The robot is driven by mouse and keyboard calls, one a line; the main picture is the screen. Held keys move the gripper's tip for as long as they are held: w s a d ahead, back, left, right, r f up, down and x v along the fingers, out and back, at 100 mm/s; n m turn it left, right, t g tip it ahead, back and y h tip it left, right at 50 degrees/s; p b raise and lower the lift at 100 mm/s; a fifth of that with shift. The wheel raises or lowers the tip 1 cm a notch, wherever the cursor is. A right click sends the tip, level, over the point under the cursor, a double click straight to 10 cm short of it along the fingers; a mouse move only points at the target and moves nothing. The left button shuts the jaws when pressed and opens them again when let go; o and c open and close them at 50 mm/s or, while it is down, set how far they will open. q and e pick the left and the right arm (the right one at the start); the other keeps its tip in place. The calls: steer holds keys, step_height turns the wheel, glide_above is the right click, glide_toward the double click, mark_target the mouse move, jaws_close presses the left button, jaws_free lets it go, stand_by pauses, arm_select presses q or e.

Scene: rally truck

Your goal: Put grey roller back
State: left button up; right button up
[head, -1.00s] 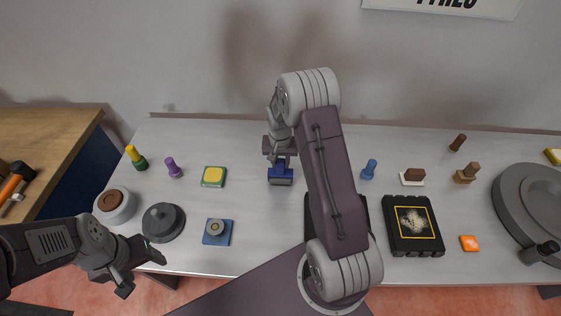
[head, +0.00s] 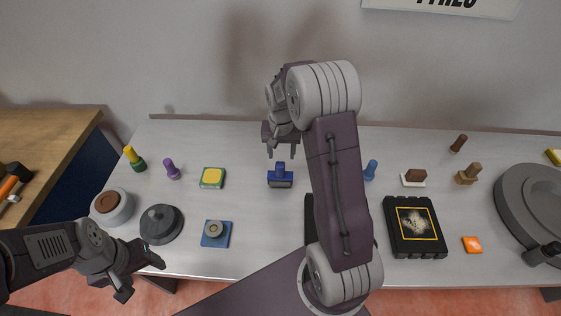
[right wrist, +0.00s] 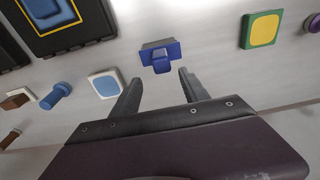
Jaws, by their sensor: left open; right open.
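No plainly grey roller shows. The closest match is a small blue block with an upright handle and a dark grey strip (head: 280,180), standing on the bench; I cannot tell if the strip is a roller. It also shows in the right wrist view (right wrist: 160,56), just beyond the fingertips. My right gripper (head: 281,153) is open and empty, just behind and above the block, apart from it; its fingers show spread in the right wrist view (right wrist: 160,80). My left gripper (head: 140,274) is open and empty at the bench's front left edge.
A dark grey knobbed lid (head: 161,224) and a blue pad with a grey round piece (head: 215,233) lie at left. A yellow-green pad (head: 212,178) is left of the block. A black box (head: 414,226) stands right. My right arm hides the bench middle.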

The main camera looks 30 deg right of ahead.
steer(key=shift+s+a+r, duration=0.1)
steer(key=shift+s+r, duration=0.05)
steer(key=shift+r, duration=0.7)
steer(key=s+a+n, duration=0.3)
steer(key=s+a, duration=0.2)
steer(key=s, duration=0.3)
steer(key=s+a+n+y, duration=0.1)
steer(key=s+a+n, duration=0.2)
steer(key=s, duration=0.6)
steer(key=a, duration=0.2)
steer(key=shift+a+f, duration=0.3)
steer(key=shift+f, duration=0.05)
